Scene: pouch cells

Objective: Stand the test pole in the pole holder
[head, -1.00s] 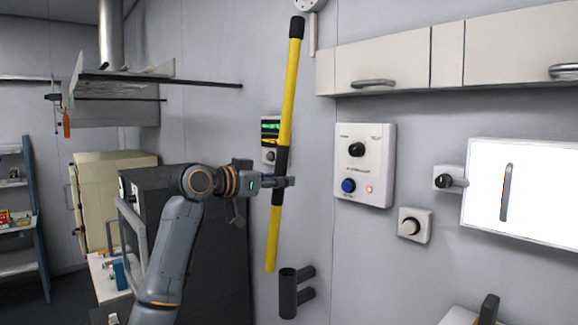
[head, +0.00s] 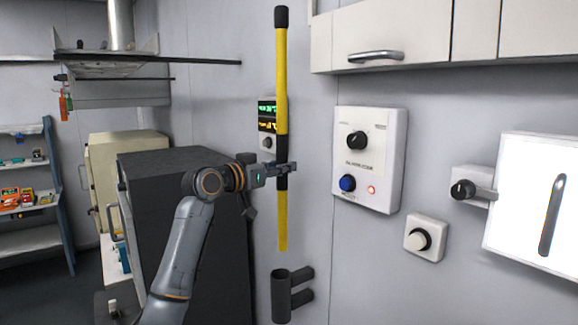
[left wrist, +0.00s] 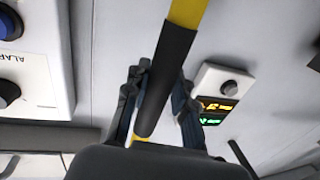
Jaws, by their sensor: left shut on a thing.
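The test pole (head: 282,85) is yellow with a black cap on top and a black grip in the middle. My left gripper (head: 288,170) is shut on the black grip and holds the pole nearly upright. In the left wrist view the pole's black grip (left wrist: 166,80) lies between the fingers (left wrist: 158,105). The pole holder (head: 281,296) is a dark open-topped cup fixed to the wall by two brackets. The pole's lower end is above the holder's mouth, with a small gap showing between them in the head view. My right gripper is not in view.
A white alarm box (head: 367,158) with a blue button and red light is on the wall to the right. A display (head: 267,115) is behind the pole. A dark cabinet (head: 190,230) stands behind my left arm. Wall cupboards (head: 400,35) hang at upper right.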

